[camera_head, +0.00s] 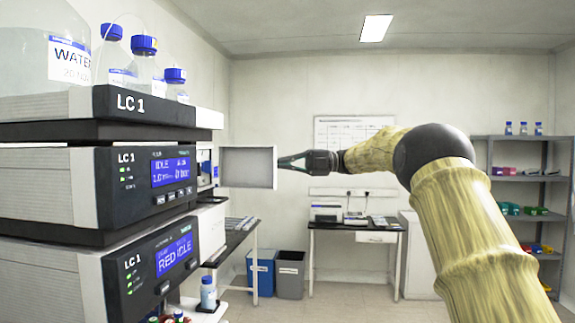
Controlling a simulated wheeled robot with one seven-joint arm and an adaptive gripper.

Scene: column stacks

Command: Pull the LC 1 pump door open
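The LC 1 stack stands at left. Its middle module (148,182), probably the pump by its blue display, carries an LC 1 label. A pale, flat door panel (248,168) with a thin dark edge juts out to the right at this module's height and appears swung open. I cannot see the hinge clearly. My gripper (284,162) is dark and points left, with its tips at the panel's right edge. Whether it touches or grips the panel is too small to tell.
Bottles with blue caps (146,68) stand on the LC 1 top tray (150,104). A lower LC 1 module (150,270) has a small bottle (208,293) beside it. Behind are a desk (340,226), two bins (290,273) and a shelf rack (525,180). The floor between is clear.

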